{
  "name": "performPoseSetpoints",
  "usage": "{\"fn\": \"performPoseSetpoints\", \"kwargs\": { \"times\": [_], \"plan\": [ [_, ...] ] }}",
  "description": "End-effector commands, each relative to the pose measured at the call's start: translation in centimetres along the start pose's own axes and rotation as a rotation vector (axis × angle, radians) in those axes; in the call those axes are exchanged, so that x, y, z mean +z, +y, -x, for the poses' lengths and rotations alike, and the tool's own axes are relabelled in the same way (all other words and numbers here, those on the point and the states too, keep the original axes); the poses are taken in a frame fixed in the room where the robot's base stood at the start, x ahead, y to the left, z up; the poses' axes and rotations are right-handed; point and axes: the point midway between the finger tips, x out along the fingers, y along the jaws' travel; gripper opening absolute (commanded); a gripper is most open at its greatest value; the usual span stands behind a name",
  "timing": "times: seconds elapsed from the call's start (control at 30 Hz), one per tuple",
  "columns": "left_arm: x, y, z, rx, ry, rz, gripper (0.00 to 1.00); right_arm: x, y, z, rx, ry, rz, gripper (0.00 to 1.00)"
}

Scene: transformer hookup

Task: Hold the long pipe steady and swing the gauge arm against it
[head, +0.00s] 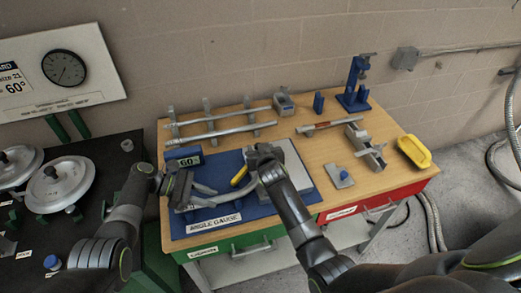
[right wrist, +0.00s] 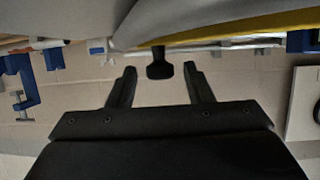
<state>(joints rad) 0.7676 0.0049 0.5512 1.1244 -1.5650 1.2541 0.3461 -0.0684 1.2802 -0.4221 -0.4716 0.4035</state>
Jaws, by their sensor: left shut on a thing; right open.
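The angle gauge is a blue board (head: 182,222) on the wooden bench, with a grey plate (head: 294,168) and a yellow gauge arm (head: 240,175). A grey bent pipe (head: 232,200) lies over the board's front. My left gripper (head: 180,190) is shut on the pipe at its left end; its fingers partly hide it. My right gripper (head: 263,154) is above the gauge, right of the yellow arm. In the right wrist view it is open (right wrist: 160,82), with a dark knob (right wrist: 160,66) just beyond the fingertips, under a grey edge and yellow strip (right wrist: 230,28).
Straight pipes (head: 225,132) lie on a rack at the back. A blue "60" display (head: 184,158) stands behind my left gripper. A blue stand (head: 354,88), a grey vise (head: 366,148) and a yellow tray (head: 413,152) occupy the bench's right.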

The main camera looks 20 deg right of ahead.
Motion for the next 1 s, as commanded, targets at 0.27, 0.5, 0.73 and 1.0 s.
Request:
{"fn": "performPoseSetpoints", "kwargs": {
  "times": [0.27,0.5,0.73,1.0],
  "plan": [
    [-0.5,-0.5,-0.3,-0.011,0.001,0.01,0.13,0.2,-0.1,1.8,0.0,-0.001,-0.004,0.47],
    [-0.5,-0.5,-0.3,-0.011,0.001,0.01,0.13,0.2,0.0,5.3,0.0,-0.001,-0.004,0.47],
    [-0.5,-0.5,-0.3,-0.011,0.001,0.01,0.13,0.1,0.0,8.8,0.0,-0.001,-0.004,0.47],
    [-0.5,-0.5,-0.3,-0.011,0.001,0.01,0.13,0.1,0.0,11.5,0.0,-0.002,-0.002,0.47]
  ]
}}
